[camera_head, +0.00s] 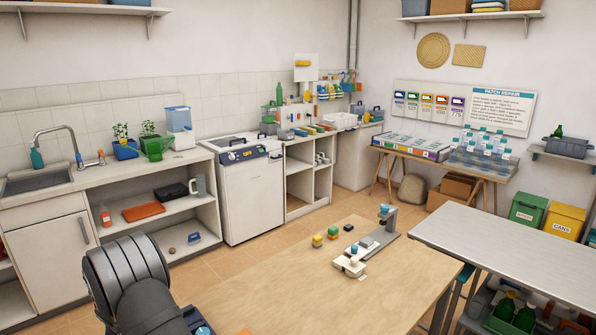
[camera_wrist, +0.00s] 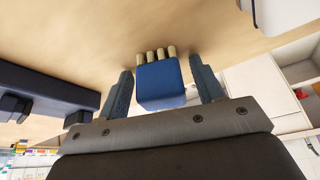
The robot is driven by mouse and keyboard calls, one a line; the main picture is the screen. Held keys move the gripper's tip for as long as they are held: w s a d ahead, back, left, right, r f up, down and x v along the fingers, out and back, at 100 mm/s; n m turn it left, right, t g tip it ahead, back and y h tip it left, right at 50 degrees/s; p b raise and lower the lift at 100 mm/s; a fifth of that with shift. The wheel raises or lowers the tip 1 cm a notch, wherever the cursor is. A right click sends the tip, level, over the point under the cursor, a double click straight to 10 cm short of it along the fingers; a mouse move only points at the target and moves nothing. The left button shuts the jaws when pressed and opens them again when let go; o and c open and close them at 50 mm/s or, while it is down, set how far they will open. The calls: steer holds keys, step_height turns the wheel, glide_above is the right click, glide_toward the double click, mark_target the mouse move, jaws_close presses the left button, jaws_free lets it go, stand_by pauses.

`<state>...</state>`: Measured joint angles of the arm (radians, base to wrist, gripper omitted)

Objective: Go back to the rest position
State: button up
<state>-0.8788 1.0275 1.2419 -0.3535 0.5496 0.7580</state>
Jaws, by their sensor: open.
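In the wrist view my gripper (camera_wrist: 160,66) is open, its two grey fingers spread to either side. A blue block (camera_wrist: 161,82) with several cream pegs on its end shows between the fingers. A gap shows on each side of the block. I cannot tell how far it is from the fingers in depth. In the head view my dark arm is at the bottom left, over the near end of the wooden table (camera_head: 330,290). My gripper is not clearly visible there.
On the table, a grey stand with a blue top (camera_head: 384,211), a green block (camera_head: 333,231), a yellow block (camera_head: 317,240) and a black block (camera_head: 348,227) stand toward the far end. A metal bench (camera_head: 510,250) is at the right.

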steer(key=shift+r, duration=1.2)
